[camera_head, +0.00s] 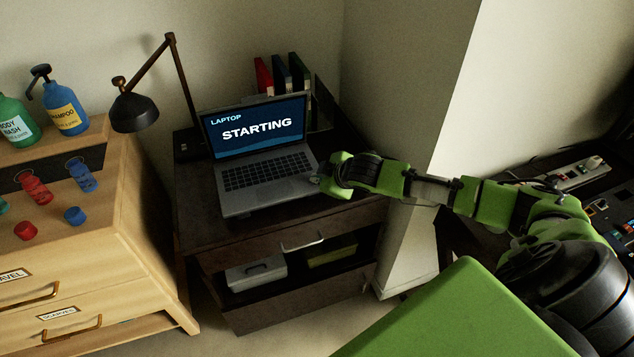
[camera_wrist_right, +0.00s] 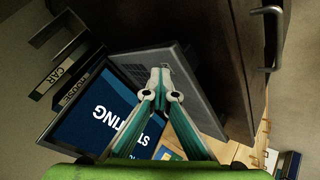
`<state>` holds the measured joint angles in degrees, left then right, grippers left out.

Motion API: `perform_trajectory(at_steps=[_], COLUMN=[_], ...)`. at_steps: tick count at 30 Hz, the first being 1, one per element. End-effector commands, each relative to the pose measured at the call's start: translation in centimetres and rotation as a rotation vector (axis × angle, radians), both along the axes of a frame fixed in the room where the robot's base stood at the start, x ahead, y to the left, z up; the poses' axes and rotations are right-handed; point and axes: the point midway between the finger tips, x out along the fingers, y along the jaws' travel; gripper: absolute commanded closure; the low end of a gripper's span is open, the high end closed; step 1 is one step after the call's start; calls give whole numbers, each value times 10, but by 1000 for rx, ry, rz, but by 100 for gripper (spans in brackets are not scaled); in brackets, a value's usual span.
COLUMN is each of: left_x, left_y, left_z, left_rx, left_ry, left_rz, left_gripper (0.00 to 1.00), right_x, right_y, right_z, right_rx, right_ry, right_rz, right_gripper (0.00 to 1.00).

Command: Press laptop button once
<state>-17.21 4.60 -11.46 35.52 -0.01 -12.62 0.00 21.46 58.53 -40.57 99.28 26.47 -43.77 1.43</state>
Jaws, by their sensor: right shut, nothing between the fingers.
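An open laptop (camera_head: 265,190) stands on the dark desk. Its screen (camera_head: 250,128) is lit and reads "LAPTOP" and "STARTING". The laptop's screen also shows in the right wrist view (camera_wrist_right: 95,112), turned around. My right gripper (camera_head: 318,180) is at the right edge of the laptop's keyboard base. In the right wrist view my right gripper (camera_wrist_right: 161,75) is shut and empty, its fingertips together over the grey base. The laptop's button cannot be made out; the fingers may cover it. My left gripper is not in view.
The dark desk (camera_head: 190,200) has an open shelf below. A black lamp (camera_head: 135,110) stands left of the laptop, and several binders (camera_head: 282,75) stand behind it. A wooden dresser (camera_head: 130,190) with bottles is at the left. A wall corner (camera_head: 420,130) rises behind my right arm.

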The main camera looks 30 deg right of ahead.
Motion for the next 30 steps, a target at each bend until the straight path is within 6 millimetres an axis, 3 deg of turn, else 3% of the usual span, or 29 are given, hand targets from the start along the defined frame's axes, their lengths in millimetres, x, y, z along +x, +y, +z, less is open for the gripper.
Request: perform_trajectory(at_steps=[21,30], left_x=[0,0], left_y=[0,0], left_z=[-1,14], left_rx=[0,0], left_ry=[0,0], left_rz=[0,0], left_gripper=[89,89], right_x=[-6,-6], right_y=[0,-1], right_z=[-12,0], right_rx=[-1,-1], right_ry=[21,22], right_rz=[-3,-3], right_gripper=[100,100])
